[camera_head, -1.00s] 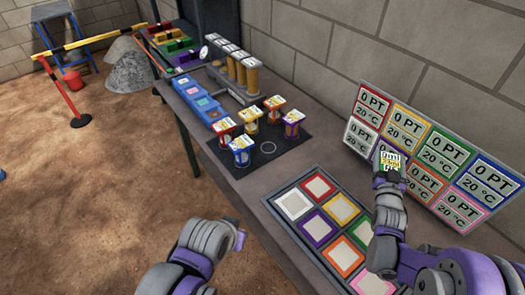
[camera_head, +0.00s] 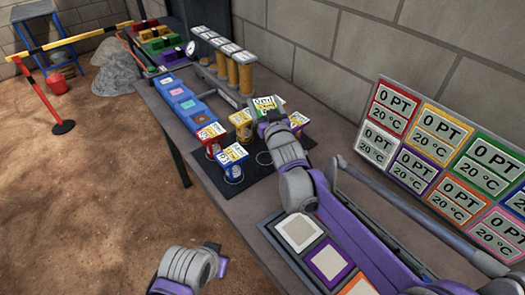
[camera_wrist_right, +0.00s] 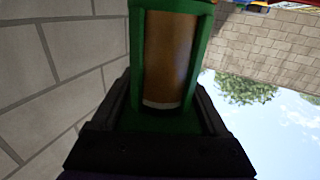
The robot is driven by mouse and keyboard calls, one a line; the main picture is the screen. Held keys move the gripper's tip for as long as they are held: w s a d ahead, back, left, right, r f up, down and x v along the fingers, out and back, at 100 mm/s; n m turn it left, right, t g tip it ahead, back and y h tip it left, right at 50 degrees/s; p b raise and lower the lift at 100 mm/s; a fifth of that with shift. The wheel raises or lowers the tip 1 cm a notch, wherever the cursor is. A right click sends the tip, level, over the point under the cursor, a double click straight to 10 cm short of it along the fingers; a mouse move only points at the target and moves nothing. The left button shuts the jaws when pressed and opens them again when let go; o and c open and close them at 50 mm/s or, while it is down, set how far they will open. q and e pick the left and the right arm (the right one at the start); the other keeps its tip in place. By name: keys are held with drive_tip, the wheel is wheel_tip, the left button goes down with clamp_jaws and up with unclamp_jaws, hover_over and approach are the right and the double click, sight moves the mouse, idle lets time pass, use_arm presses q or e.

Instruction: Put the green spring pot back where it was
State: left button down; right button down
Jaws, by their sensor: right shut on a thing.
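The green spring pot (camera_head: 267,103) has a green and white label on top. My right gripper (camera_head: 268,122) is shut on it, over the back of the dark mat (camera_head: 205,162). In the right wrist view the pot (camera_wrist_right: 168,60) stands between the dark fingers, with a brown cylinder inside its green frame. Whether its base touches anything is hidden. On the mat stand a red pot (camera_head: 211,137), a blue pot (camera_head: 233,162), a yellow pot (camera_head: 242,124) and a purple pot (camera_head: 298,122). A white ring mark (camera_head: 263,158) shows bare beside my right wrist. My left gripper (camera_head: 214,252) is low in front; its jaws are unclear.
A row of blue boxes (camera_head: 188,101) and a rack of brown cylinders (camera_head: 243,75) stand behind the mat. A board of PT and temperature signs (camera_head: 440,145) stands at the right. A panel of coloured squares (camera_head: 300,232) lies under my right arm.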

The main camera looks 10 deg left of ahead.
wheel_tip(320, 180, down, 5)
drive_tip(key=shift+s+f, duration=0.15)
drive_tip(key=shift+f+b, duration=0.45)
drive_tip(key=shift+f, duration=1.6)
drive_tip(key=shift+f, duration=0.1)
drive_tip(key=shift+f+b, duration=0.55)
unclamp_jaws()
drive_tip(key=shift+r, duration=0.1)
